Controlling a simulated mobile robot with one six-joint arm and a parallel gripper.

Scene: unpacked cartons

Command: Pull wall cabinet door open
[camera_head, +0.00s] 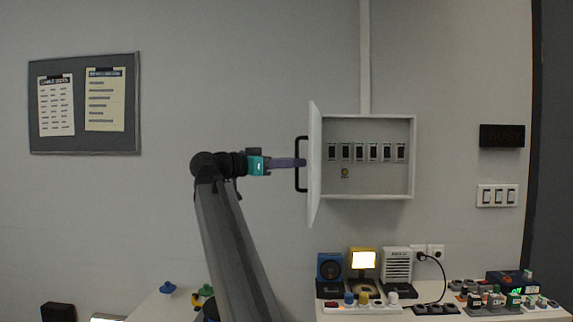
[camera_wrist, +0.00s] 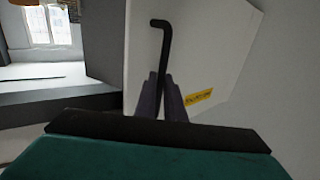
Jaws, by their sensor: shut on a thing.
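The wall cabinet (camera_head: 365,195) is a white box on the grey wall, with a row of several dark switches inside. Its door (camera_head: 315,165) stands swung out at the left side, seen nearly edge-on, so the inside shows. A black bar handle (camera_head: 300,164) sits on the door's outer face. My gripper (camera_head: 299,162) reaches from the left and is shut on the handle. In the wrist view the two dark fingers (camera_wrist: 163,95) close around the black handle (camera_wrist: 161,40), in front of the white door (camera_wrist: 215,50) with a yellow label.
Below the cabinet a white table (camera_head: 450,314) bears a blue device (camera_head: 330,268), a lit yellow lamp (camera_head: 362,260), a power strip and several small blocks. A notice board (camera_head: 84,104) hangs at the left.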

